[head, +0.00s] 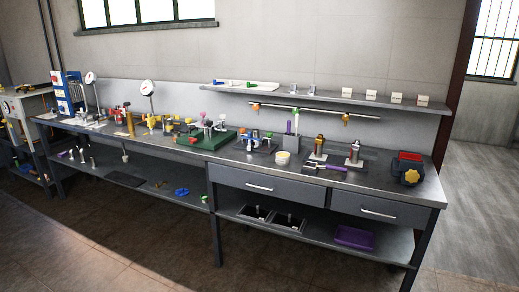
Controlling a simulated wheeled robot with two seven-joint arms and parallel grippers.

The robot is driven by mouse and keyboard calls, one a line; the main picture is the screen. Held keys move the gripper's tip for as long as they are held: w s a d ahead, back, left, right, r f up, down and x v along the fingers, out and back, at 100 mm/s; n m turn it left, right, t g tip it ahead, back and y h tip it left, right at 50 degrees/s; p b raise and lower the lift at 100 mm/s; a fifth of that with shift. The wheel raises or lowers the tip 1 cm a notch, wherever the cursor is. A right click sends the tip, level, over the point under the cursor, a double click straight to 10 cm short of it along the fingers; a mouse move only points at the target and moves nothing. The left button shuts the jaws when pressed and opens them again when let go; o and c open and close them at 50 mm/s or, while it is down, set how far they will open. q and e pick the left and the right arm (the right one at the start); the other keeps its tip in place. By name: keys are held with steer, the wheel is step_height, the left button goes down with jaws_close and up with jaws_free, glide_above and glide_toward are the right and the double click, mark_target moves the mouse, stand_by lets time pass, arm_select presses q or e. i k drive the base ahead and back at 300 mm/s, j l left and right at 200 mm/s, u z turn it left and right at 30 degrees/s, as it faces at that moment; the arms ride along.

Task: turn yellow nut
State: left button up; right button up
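Neither of my grippers is in the head view. Several yellow parts show, and I cannot tell for sure which is the yellow nut. The largest is a yellow lobed knob (411,177) on the front of a dark box with a red top (410,157), at the right end of the workbench (428,192). Smaller yellow parts sit among the crowded fittings on the left half of the benchtop, too small to make out.
A green plate with fittings (206,141) stands mid-bench. A white-and-yellow tub (282,158) and two upright valve-like pieces (319,147) stand to its right. A wall shelf (330,96) hangs above. A purple tray (354,237) lies on the lower shelf. The floor (100,245) in front is clear.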

mark_target(189, 120)
steer(key=i+u, duration=0.5)
steer(key=i, duration=0.8)
steer(key=i+j+z, duration=0.75)
steer(key=i+j, duration=0.3)
steer(key=i+j+z, duration=0.1)
steer(key=j+z, duration=0.3)
steer(key=j, duration=0.55)
steer(key=j+z, duration=0.45)
steer(key=j, duration=0.5)
